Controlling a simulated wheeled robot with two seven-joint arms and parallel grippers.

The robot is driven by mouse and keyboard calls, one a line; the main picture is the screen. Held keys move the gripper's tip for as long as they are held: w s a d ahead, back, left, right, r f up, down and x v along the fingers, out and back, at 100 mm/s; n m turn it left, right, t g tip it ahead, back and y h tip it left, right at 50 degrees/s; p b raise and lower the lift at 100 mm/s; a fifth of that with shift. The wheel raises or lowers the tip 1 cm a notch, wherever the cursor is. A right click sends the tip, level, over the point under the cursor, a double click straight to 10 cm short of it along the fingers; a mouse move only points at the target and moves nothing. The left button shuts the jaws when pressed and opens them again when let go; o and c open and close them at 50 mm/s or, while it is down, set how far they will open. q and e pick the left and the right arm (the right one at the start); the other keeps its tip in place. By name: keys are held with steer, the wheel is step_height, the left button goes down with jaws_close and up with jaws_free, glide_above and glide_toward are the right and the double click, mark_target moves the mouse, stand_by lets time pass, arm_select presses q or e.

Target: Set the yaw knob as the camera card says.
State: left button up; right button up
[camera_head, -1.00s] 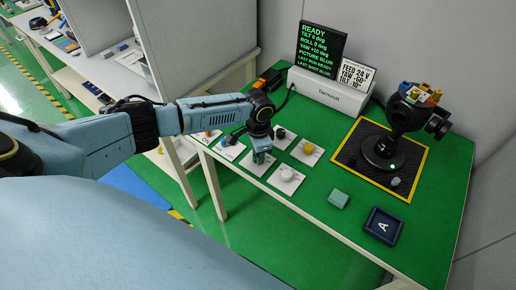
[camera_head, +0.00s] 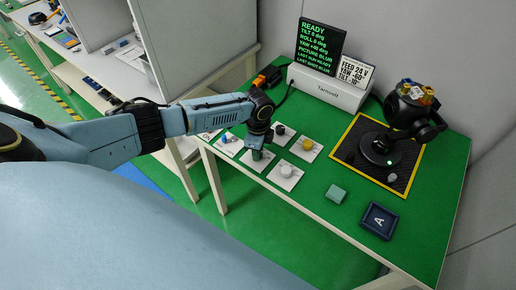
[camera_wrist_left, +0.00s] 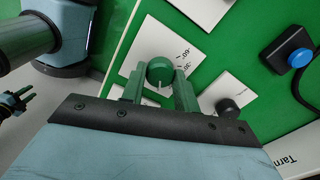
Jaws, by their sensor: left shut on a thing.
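The yaw knob is green (camera_wrist_left: 160,72), round with a white pointer line, on a white plate (camera_wrist_left: 150,42) marked -60 and -30. In the wrist view the pointer points toward the bottom of the picture, away from those marks. My left gripper (camera_wrist_left: 160,88) is shut on the knob, one finger on each side; the head view shows it from above (camera_head: 258,154). The camera card (camera_head: 354,75) reads FEED 24 V, YAW -60°, TILT -10°. The screen (camera_head: 320,45) reads READY, tilt 0, roll 0, a positive yaw near +40, PICTURE BLUR. The gimbal camera (camera_head: 406,110) stands on a black mat.
A teal block (camera_head: 336,194) and a dark tray marked A (camera_head: 379,221) lie right. A dark pronged shape (camera_wrist_left: 16,98) may be my right gripper.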

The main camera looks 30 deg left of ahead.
stand_by(0.4)
arm_select(q)
steer(key=o, duration=1)
steer(key=shift+c, duration=0.2)
step_height(320, 180, up, 14)
steer(key=p, duration=0.1)
steer(key=shift+f+p, duration=0.25)
steer(key=shift+p, duration=0.1)
steer(key=shift+d+f, duration=0.1)
